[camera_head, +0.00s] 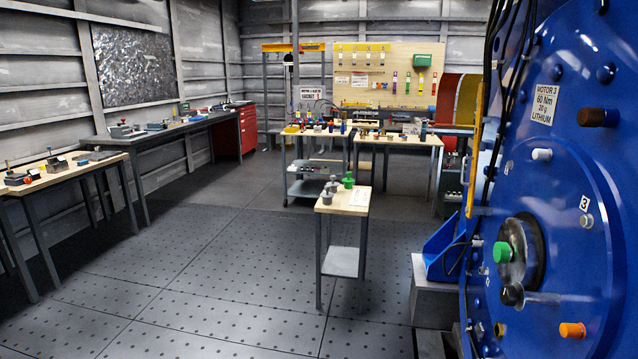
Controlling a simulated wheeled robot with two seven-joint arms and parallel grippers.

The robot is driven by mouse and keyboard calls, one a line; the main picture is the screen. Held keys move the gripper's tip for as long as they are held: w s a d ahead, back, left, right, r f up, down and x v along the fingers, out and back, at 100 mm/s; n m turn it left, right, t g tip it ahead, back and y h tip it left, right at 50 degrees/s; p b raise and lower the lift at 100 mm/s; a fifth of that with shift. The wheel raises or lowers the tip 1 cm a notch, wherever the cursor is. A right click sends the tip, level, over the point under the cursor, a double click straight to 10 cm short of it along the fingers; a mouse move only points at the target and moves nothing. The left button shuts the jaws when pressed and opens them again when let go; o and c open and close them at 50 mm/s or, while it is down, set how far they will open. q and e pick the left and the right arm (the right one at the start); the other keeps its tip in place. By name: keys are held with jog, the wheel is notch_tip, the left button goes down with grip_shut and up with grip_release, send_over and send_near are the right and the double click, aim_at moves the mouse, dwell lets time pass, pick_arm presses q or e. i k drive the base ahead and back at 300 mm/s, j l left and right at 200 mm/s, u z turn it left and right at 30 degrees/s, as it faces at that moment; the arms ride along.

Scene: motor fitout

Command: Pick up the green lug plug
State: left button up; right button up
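Two green plug-like things show in the head view. One green plug (348,180) stands on top of the small side table (343,209) in the middle of the view, beside grey metal parts (330,187). Another round green plug (503,252) sits on the face of the large blue motor housing (560,215) at the right. I cannot tell from the picture alone which of them is the green lug plug. Neither of my grippers is in view.
The blue motor carries a brown plug (597,117), a white plug (542,154) and an orange plug (572,330). Workbenches (160,133) line the left wall, and a cart (314,189) stands at the back. The perforated floor (210,265) left of the small table is clear.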

aim_at(348, 182)
jog(key=i+j, duration=0.55)
jog(key=j, duration=0.2)
jog(key=i+j+u, duration=0.25)
jog(key=i, duration=0.6)
jog(key=i+l+u, duration=0.25)
jog(key=i, duration=0.55)
jog(key=i+l+u, duration=0.1)
jog(key=i+u, duration=0.15)
jog(key=i, duration=0.6)
jog(key=i+j, duration=0.1)
jog(key=i, duration=0.7)
jog(key=i+j, duration=0.1)
jog(key=i, duration=0.65)
jog(key=i+z, duration=0.3)
jog(key=z, duration=0.2)
jog(key=i+z, duration=0.35)
jog(key=z, duration=0.15)
jog(key=i+j+z, duration=0.25)
jog(key=z, duration=0.25)
